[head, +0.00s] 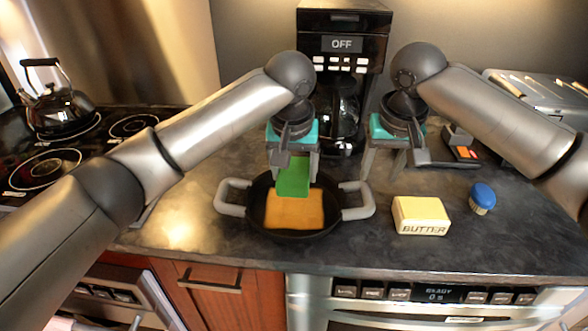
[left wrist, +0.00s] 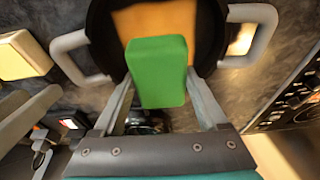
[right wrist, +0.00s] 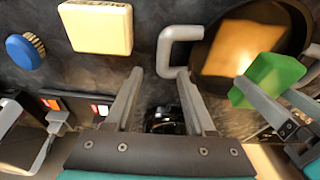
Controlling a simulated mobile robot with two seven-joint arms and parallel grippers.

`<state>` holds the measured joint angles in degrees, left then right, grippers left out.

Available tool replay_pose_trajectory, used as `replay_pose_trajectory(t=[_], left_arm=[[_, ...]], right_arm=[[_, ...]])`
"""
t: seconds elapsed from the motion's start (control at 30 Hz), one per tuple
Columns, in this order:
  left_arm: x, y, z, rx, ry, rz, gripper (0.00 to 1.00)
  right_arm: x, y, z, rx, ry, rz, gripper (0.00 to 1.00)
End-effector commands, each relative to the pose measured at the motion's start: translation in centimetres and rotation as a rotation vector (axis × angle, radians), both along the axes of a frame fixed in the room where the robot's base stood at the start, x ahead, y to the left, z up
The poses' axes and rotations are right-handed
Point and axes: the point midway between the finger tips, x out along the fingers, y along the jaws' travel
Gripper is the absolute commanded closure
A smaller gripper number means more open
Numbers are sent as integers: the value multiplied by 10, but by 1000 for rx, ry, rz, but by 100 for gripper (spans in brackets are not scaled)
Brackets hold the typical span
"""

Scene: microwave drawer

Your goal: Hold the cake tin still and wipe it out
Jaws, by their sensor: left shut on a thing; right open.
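The cake tin (head: 262,225) is a round black pan with two grey loop handles, standing on the dark counter. A flat orange-brown square patch (head: 294,209) lies on its floor. My left gripper (head: 293,178) is shut on a green sponge (head: 293,176) and holds it over the back part of the tin. Whether the sponge touches the patch cannot be told. My right gripper (head: 385,172) is open and empty, just behind and beside the right handle (head: 358,201). In the right wrist view that handle (right wrist: 166,52) lies close to one fingertip, not between the fingers.
A butter block (head: 421,215) and a blue-topped brush (head: 482,197) stand right of the tin. A coffee maker (head: 342,60) stands behind, a kettle (head: 58,110) on the stove at left. The counter's front edge is close before the tin.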

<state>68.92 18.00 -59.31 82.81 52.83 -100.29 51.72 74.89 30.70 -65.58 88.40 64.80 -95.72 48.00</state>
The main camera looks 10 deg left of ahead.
Motion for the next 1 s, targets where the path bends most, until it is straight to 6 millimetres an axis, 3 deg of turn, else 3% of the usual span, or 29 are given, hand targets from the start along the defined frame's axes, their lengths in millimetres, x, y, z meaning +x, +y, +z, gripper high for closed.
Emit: replay_pose_trajectory(t=[0.23,0.7,1.0], left_arm=[[0,0,0,0,0,0,100],[0,0,0,0,0,0,100],[0,0,0,0,0,0,100]], right_arm=[[-1,4,-14,-8,15,7,45],[14,5,-73,-5,13,5,45],[18,5,-84,-6,10,7,45]])
